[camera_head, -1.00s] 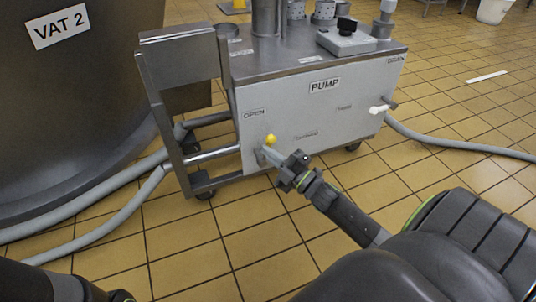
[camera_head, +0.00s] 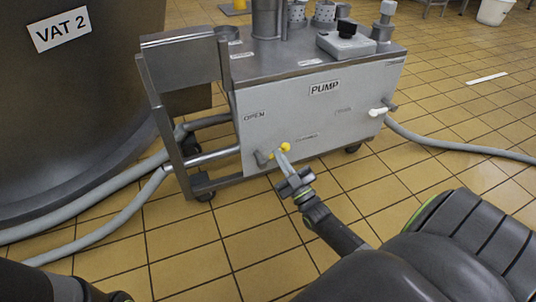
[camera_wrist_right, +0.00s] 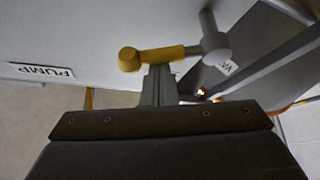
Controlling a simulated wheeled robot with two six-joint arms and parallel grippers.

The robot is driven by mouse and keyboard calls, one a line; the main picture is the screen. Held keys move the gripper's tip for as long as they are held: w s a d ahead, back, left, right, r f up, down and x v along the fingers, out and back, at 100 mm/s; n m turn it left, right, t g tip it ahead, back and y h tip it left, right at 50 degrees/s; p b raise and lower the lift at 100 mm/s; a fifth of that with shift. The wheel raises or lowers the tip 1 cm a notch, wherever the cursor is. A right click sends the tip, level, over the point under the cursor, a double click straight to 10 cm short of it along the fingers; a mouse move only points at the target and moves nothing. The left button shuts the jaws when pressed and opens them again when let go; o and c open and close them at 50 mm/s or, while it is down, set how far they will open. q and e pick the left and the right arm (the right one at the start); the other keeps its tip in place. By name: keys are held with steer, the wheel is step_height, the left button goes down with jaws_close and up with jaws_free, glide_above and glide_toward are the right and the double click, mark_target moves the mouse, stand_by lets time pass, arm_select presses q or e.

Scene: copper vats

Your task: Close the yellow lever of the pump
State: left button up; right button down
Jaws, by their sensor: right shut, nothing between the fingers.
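The pump (camera_head: 300,125) is a grey wheeled box with a label PUMP and a label OPEN on its front panel. Its yellow lever (camera_head: 272,155) sits low on the front panel's left part, with the knob to the right of the grey pivot and slightly higher. The lever shows in the right wrist view (camera_wrist_right: 160,54) beside its grey pivot. My right gripper (camera_head: 282,161) is shut and empty, its fingertips (camera_wrist_right: 158,88) against or very close to the lever near the knob. My left gripper is not in view; only part of that arm shows at bottom left.
A large vat (camera_head: 60,120) labelled VAT 2 stands at the left. Grey hoses (camera_head: 110,190) run on the floor left of the pump, another (camera_head: 460,150) to the right. The tiled floor in front is clear.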

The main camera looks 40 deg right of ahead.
steer(key=shift+s+d+f+m+h, duration=0.15)
steer(key=shift+f+m+h, duration=0.25)
steer(key=shift+m+h, duration=0.75)
steer(key=shift+w+d+f+m+h, duration=0.15)
steer(key=shift+f+m+h, duration=0.45)
steer(key=shift+m, duration=1)
steer(key=shift+s+d+f+m+h, duration=0.1)
steer(key=shift+d+f+m+h, duration=0.1)
steer(key=shift+m+h, duration=1.05)
steer(key=shift+m, duration=0.3)
steer(key=shift+a, duration=0.1)
